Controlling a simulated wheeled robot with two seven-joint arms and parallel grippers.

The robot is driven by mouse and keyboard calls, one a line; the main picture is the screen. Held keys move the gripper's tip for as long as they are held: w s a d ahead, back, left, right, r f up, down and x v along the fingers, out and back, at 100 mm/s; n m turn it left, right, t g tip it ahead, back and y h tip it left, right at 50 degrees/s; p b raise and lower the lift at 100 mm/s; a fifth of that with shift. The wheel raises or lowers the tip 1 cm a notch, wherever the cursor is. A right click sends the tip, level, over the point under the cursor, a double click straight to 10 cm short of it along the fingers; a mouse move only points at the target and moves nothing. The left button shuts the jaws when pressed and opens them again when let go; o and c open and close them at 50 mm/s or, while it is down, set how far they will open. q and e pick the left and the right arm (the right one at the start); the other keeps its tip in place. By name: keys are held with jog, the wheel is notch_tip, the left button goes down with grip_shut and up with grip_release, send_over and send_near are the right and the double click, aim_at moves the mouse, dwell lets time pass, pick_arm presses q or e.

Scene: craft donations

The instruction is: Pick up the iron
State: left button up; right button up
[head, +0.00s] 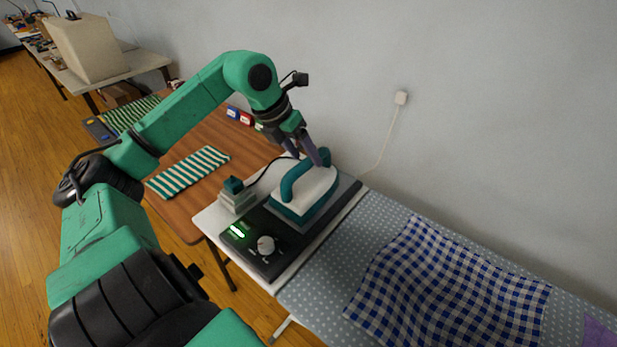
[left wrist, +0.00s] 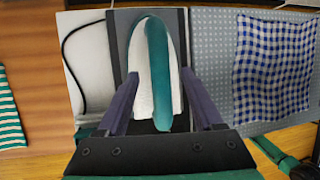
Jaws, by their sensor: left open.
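The iron (head: 311,192) has a white body, a teal base and a teal handle. It stands on a dark station with a knob and a green-lit display (head: 262,240). My left gripper (head: 315,160) is open above the back part of the handle. In the left wrist view the iron's teal handle (left wrist: 158,70) runs lengthwise between the two spread purple fingers of the left gripper (left wrist: 163,98). I cannot tell from these views whether the fingers reach down to handle height. My right gripper is not in view.
A blue checked cloth (head: 440,285) lies on the dotted ironing board (head: 375,225) to the right. A striped green cloth (head: 188,171) lies on the wooden table. A small grey-and-teal stepped block (head: 236,200) stands beside the station. A cord runs to a wall socket (head: 401,97).

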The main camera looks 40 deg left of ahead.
aim_at(308, 158)
pick_arm(q)
jog(key=p+x, duration=0.1)
jog(key=x, duration=0.2)
jog(key=shift+w+f, duration=0.2)
grip_shut()
jog(key=shift+r, duration=0.15)
